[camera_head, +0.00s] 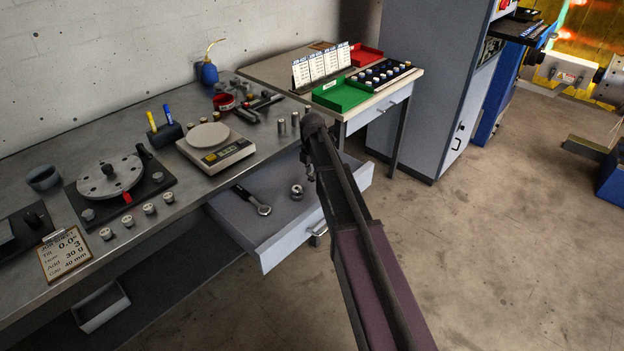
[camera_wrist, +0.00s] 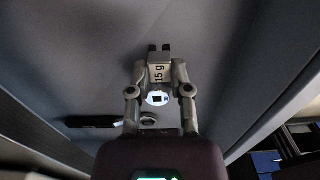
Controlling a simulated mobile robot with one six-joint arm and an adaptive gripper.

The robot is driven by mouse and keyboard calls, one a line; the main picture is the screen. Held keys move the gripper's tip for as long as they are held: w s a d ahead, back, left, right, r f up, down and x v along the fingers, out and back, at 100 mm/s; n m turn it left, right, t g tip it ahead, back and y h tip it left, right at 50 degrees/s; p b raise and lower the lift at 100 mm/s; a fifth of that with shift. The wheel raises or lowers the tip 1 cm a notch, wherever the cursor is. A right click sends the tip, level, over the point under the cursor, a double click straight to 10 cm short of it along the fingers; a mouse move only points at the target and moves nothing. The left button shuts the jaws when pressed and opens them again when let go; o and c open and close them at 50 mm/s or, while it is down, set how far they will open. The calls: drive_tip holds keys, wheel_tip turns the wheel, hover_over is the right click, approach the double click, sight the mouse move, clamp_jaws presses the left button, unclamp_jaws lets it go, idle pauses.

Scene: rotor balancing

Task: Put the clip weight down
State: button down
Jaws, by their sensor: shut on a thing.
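The clip weight (camera_wrist: 158,72) is a small grey block marked "15 g" with two dark prongs. In the wrist view it sits between the two fingers of my gripper (camera_wrist: 159,76), which is shut on it. In the head view my gripper (camera_head: 308,168) hangs over the open drawer (camera_head: 262,256), near its right part. The held weight is too small to make out there. The gap between weight and drawer floor is hard to judge.
In the drawer lie a ratchet wrench (camera_head: 263,209) and a round metal piece (camera_head: 297,191); the metal piece also shows between my fingers in the wrist view (camera_wrist: 158,98). The workbench (camera_head: 150,222) holds a scale (camera_head: 222,150), rotor disc (camera_head: 110,178) and several small weights.

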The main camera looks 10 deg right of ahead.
idle(0.3)
drive_tip(key=shift+w+d, duration=0.1)
drive_tip(key=shift+w, duration=0.15)
drive_tip(key=shift+w+d+f+b, duration=0.2)
drive_tip(key=shift+w+f+b, duration=0.15)
drive_tip(key=shift+f+b, duration=1.5)
drive_tip(key=shift+f, duration=0.15)
drive_tip(key=c, duration=0.5)
unclamp_jaws()
drive_tip(key=shift+c, duration=0.2)
drive_tip(key=shift+r, duration=0.2)
wheel_tip(320, 180, up, 12)
drive_tip(key=p, duration=1.2)
